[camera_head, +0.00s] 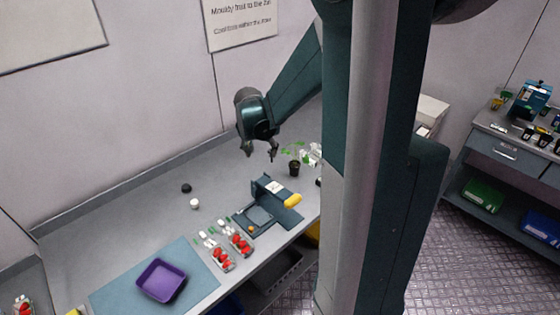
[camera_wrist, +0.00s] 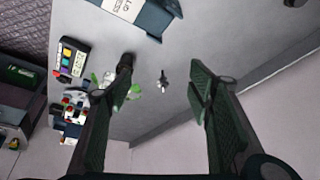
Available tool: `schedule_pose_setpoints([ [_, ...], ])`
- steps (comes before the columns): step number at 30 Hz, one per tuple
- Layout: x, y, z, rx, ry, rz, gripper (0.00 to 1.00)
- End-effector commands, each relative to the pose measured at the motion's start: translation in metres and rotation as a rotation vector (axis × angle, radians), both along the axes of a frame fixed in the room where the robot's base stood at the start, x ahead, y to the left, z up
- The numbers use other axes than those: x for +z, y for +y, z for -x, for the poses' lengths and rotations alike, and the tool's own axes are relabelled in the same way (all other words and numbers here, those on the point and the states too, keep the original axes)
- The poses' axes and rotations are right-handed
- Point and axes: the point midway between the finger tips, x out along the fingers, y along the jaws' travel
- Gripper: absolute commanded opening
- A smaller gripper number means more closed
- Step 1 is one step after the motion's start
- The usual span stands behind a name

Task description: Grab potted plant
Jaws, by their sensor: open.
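The potted plant is a small black pot (camera_head: 294,169) with thin green leaves (camera_head: 291,151). It stands on the grey counter near its right end, beside my dark column. My gripper (camera_head: 261,153) is open and empty, above the counter and to the left of the plant. In the wrist view the dark pot (camera_wrist: 126,62) shows beyond the left finger of my gripper (camera_wrist: 161,86), which partly covers the leaves. The plant is not between the fingers.
A dark blue weighing device (camera_head: 270,203) with a yellow object (camera_head: 293,201) on it stands in front of the plant. Strawberry punnets (camera_head: 222,258), a purple tray (camera_head: 162,280) and a blue mat (camera_head: 112,290) lie further left. The counter's back left is mostly clear.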

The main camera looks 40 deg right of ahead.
Motion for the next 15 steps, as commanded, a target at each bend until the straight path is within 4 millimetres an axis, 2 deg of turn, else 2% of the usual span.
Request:
schedule_pose_setpoints([
  [1, -0.006, -0.012, -0.002, -0.024, 0.003, 0.0, 0.52],
  [15, -0.071, -0.101, -0.009, -0.243, 0.025, -0.009, 0.52],
])
